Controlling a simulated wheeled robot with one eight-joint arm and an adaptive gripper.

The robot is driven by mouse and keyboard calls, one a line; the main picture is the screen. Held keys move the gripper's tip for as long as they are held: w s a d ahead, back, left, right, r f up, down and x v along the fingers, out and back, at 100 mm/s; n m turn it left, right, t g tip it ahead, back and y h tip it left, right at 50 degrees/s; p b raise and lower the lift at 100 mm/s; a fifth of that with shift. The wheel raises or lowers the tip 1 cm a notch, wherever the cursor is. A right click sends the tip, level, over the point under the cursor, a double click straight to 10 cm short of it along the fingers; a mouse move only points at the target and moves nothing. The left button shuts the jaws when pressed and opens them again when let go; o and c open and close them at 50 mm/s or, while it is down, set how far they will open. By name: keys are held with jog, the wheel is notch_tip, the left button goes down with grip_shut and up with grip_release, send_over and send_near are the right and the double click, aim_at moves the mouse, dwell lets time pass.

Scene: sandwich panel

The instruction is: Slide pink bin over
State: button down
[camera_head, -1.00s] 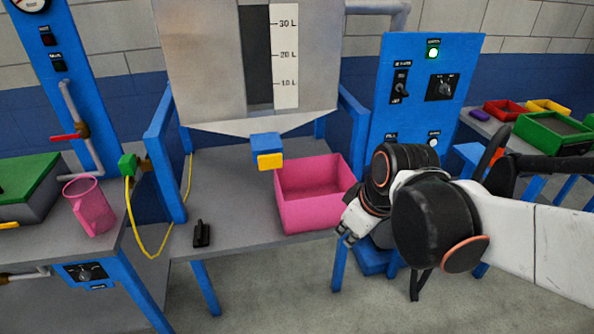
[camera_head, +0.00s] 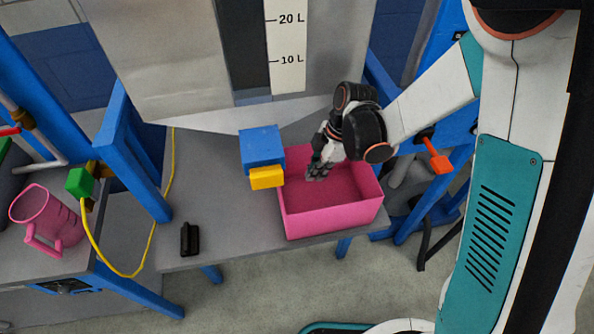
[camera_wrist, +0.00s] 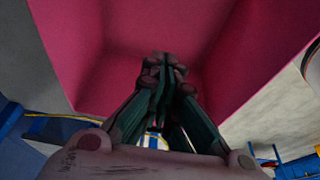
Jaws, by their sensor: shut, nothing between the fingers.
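The pink bin (camera_head: 335,222) is an open box on the grey table, right of the blue and yellow spout block. My gripper (camera_head: 316,176) is shut and empty, with its fingertips over or inside the bin's open top. In the wrist view my gripper (camera_wrist: 163,62) shows closed fingers against the inside of the pink bin (camera_wrist: 110,85), whose walls fill the upper part. I cannot tell whether the fingertips touch a wall.
The blue and yellow block (camera_head: 262,147) hangs under the grey tank, close to the bin's left edge. A black object (camera_head: 190,239) lies on the table (camera_head: 222,235) at left, with bare table between. A pink jug (camera_head: 50,220) stands on the left bench.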

jog(key=b, duration=0.4)
send_near(292, 206)
jog(key=f, duration=0.1)
jog(key=d+f, duration=0.1)
jog(key=f, duration=0.1)
jog(key=shift+f, duration=0.35)
jog(key=shift+s+a+r+b, duration=0.1)
jog(key=shift+s+a+b, duration=0.05)
jog(key=shift+a, duration=0.45)
jog(key=shift+s+a+r+b, duration=0.1)
jog(key=shift+s+a+b, duration=0.1)
jog(key=shift+a, duration=0.45)
jog(key=shift+s+a+r, duration=0.1)
jog(key=shift+s+a, duration=0.1)
jog(key=shift+a, duration=0.45)
jog(key=shift+s+a, duration=0.25)
jog(key=shift+a, duration=0.65)
jog(key=shift+s+a, duration=0.25)
jog(key=shift+a, duration=0.7)
